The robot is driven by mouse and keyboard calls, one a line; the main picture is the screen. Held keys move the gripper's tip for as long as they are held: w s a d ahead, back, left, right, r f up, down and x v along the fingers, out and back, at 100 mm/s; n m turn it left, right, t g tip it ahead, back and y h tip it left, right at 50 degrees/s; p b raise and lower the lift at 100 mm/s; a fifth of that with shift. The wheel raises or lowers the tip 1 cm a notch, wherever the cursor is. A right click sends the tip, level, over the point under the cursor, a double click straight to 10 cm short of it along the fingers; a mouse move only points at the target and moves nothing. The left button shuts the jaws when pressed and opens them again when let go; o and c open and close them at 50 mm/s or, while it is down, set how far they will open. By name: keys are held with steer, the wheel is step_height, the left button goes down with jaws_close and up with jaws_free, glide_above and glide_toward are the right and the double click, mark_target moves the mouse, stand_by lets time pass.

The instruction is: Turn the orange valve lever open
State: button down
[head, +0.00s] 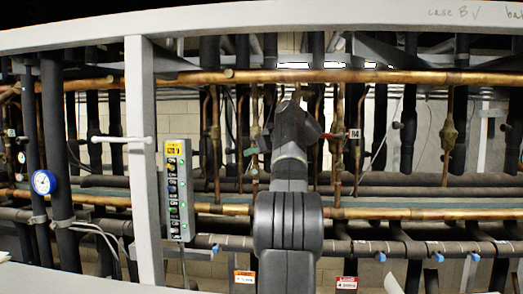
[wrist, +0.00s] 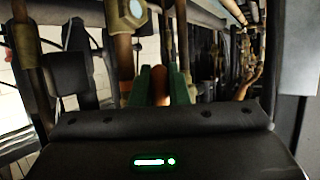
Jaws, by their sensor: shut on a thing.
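In the wrist view, the two green fingers of my gripper (wrist: 160,88) are closed around an orange-brown piece, the orange valve lever (wrist: 159,93). Only a short part of the lever shows between the fingers, and the valve body it belongs to cannot be made out. In the head view my arm stands in front of the middle pipes, and my fingertips and their hold are hidden behind it.
A small red piece (head: 329,136) shows right of my arm beside a white tag (head: 354,134). A control box with buttons (head: 178,190) and a blue gauge (head: 43,182) are at left. Copper pipes (head: 400,76) cross above; a pale post (head: 142,160) stands left.

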stand_by(0.3)
steer(key=c, duration=1.4)
jaws_free()
steer(key=shift+s, duration=0.1)
steer(key=shift+r, duration=0.1)
steer(key=shift+d, duration=0.1)
